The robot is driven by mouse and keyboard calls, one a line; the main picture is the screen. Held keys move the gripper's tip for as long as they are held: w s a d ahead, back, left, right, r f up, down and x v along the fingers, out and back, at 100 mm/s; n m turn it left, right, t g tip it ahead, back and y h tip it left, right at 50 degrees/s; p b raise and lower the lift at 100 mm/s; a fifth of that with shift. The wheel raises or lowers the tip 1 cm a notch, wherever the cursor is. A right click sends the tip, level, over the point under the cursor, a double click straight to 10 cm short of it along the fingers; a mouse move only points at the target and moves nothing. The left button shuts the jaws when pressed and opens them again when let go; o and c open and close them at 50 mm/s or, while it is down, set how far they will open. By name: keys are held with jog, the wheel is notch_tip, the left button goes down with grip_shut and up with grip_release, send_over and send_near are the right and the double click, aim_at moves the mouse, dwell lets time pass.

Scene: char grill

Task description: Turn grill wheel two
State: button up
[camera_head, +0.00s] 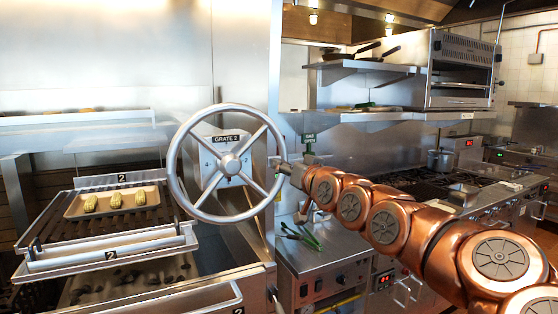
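The grill wheel (182,193) is a large silver ring with several spokes and a round hub, in the middle of the head view. A plate behind it carries the label "GRATE 2" (226,139). My gripper (279,166) is at the right side of the wheel's rim, at the end of my copper-coloured arm. Its fingers are small and overlap the rim, so I cannot tell whether they are shut on it. The grate (52,233), marked 2, is at the left and bears a tray (72,207) with several corn cobs.
Dark coals (130,278) lie below the grate. A steel counter (345,250) with green-handled tongs (302,237) stands right of the wheel, under my arm. A stove (415,180) and a shelf (350,66) with pans are behind.

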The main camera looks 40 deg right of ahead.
jog(key=shift+p+x, duration=0.8)
jog(key=shift+x, duration=1.4)
jog(key=shift+c, duration=0.4)
grip_shut()
